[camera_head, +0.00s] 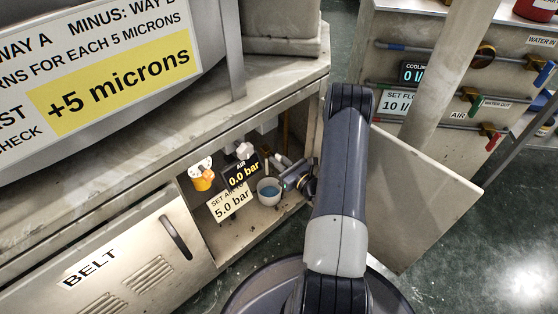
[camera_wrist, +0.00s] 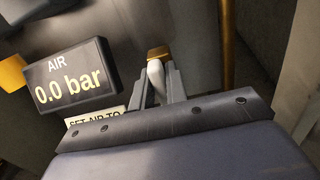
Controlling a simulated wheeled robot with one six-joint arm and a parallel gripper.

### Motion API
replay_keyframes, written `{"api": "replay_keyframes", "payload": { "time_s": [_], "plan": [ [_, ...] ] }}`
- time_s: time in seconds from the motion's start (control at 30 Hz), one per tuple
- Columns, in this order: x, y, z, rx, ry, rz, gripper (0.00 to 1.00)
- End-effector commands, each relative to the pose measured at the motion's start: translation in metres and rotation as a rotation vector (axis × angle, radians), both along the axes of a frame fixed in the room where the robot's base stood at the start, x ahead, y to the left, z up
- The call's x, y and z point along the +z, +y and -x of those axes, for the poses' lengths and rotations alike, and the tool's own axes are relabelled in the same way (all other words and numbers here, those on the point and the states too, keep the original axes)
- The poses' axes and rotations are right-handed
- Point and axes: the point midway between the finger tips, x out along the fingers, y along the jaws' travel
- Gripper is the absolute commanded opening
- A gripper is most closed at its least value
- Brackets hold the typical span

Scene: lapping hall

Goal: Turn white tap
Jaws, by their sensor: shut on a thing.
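The white tap (camera_wrist: 155,80) shows in the wrist view as a small white handle below a brass-coloured part. My gripper (camera_wrist: 157,88) has its two grey fingers on either side of the handle and is shut on it. In the head view my gripper (camera_head: 283,165) reaches from the right into the open cabinet bay; the tap cannot be made out clearly there. The black AIR display (camera_head: 241,171) reads 0.0 bar, just left of my gripper, and also shows in the wrist view (camera_wrist: 70,77). A card (camera_head: 231,203) below it reads "SET AIR TO 5.0 bar".
An orange, white-topped part (camera_head: 202,176), a pale knob (camera_head: 244,150) and a blue-lined cup (camera_head: 268,191) crowd the bay. The open door (camera_head: 430,190) stands right of my arm. A closed BELT panel (camera_head: 130,262) lies left. A panel with coloured taps (camera_head: 470,75) stands beyond.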

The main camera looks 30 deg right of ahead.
Motion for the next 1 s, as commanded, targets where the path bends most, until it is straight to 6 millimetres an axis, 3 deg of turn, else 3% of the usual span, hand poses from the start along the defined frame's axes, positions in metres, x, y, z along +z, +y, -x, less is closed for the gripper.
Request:
{"api": "replay_keyframes", "payload": {
  "time_s": [0.27, 0.57, 0.67, 1.0],
  "plan": [
    [0.0, 0.0, 0.0, 0.0, 0.001, 0.0, 0.35],
    [0.0, -0.001, 0.003, -0.002, 0.001, 0.0, 0.35],
    [0.001, -0.004, 0.013, -0.003, 0.003, -0.001, 0.35],
    [0.001, -0.021, 0.072, -0.005, 0.003, -0.002, 0.35]
  ]
}}
